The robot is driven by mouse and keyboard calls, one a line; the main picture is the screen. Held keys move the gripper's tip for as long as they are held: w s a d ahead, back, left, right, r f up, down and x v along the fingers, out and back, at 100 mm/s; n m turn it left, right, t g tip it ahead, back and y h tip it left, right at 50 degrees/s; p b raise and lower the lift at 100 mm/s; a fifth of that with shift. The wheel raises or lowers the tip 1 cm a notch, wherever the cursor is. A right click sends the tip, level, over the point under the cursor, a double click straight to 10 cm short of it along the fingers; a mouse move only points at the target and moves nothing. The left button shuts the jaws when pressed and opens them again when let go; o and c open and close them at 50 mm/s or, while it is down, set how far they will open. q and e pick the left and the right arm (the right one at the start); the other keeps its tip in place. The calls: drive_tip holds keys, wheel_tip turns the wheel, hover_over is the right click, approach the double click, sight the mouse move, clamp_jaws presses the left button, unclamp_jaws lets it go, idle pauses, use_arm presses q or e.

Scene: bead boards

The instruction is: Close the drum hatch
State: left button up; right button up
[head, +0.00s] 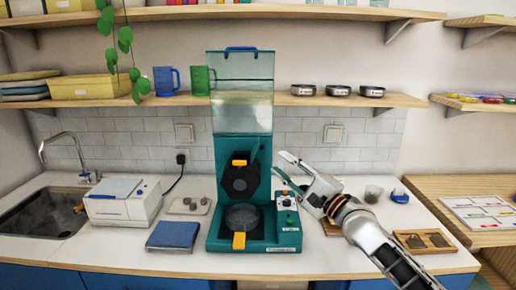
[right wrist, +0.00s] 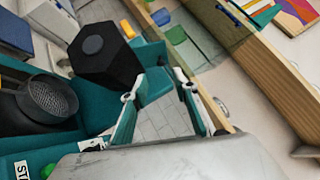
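The teal machine (head: 222,160) stands on the counter. Its black hexagonal drum (head: 238,185), with an orange tab (head: 240,163) on top, also shows in the right wrist view (right wrist: 98,58). A teal flap (head: 255,150) sticks out at the drum's upper right; I cannot tell for sure whether it is the hatch. A round mesh pan (head: 242,217) with an orange handle (head: 239,241) sits below the drum, also seen in the right wrist view (right wrist: 48,97). My right gripper (head: 281,166) is open and empty, right of the drum, its fingers apart (right wrist: 160,105). My left gripper is out of view.
A clear cover (head: 242,92) stands raised above the machine, close to the shelf (head: 310,100). A control panel (head: 287,208) is at its right. A white box machine (head: 122,203), a blue book-like block (head: 173,235) and a wooden tray (head: 424,241) lie on the counter.

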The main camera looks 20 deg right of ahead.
drive_tip(key=x, duration=0.7)
drive_tip(key=shift+r, duration=0.15)
drive_tip(key=shift+w, duration=0.1)
clamp_jaws()
